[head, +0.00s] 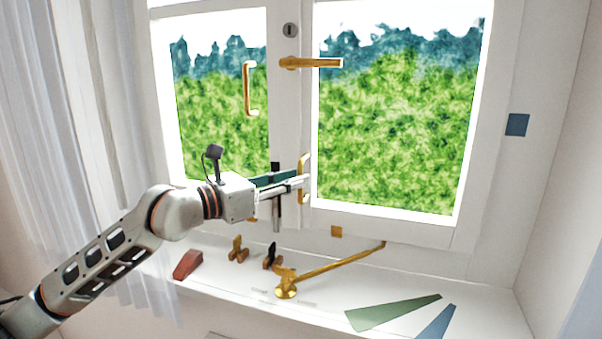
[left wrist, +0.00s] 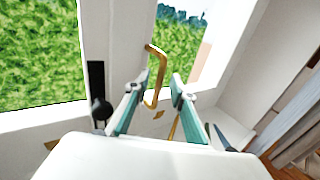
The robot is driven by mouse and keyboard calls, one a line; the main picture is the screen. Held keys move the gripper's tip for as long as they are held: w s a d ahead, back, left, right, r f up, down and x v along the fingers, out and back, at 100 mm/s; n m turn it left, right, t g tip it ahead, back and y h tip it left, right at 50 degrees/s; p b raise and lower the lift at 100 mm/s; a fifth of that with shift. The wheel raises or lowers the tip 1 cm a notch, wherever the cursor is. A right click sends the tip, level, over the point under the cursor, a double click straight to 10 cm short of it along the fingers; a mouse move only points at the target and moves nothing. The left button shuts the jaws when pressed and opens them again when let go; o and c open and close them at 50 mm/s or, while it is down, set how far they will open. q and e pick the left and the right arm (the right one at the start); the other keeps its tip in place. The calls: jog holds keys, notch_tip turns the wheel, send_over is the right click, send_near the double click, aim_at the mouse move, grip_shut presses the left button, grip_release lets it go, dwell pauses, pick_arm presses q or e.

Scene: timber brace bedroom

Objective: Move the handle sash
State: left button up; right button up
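The handle sash (head: 462,150) is the right window sash, with a brass lever handle (head: 312,62) lying level on its left stile. A brass pull handle (head: 304,165) sits low on the same stile. My left gripper (head: 302,181) is at this lower pull. In the left wrist view, the fingers of my left gripper (left wrist: 157,92) stand apart with the pull (left wrist: 153,68) showing between them. I see no clear grip on it. The sash looks closed or nearly so against the left sash (head: 159,75). My right gripper is out of view.
A brass stay (head: 335,262) slants over the sill. A red wedge (head: 187,264), small brass-and-brown pieces (head: 238,250), and flat green (head: 392,313) and blue (head: 437,324) strips are on the sill. A curtain (head: 60,110) hangs at left. Another brass pull (head: 247,90) is on the left sash.

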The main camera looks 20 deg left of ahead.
pick_arm(q)
jog(key=shift+x, duration=1.25)
grip_shut()
jog(key=shift+d, duration=0.1)
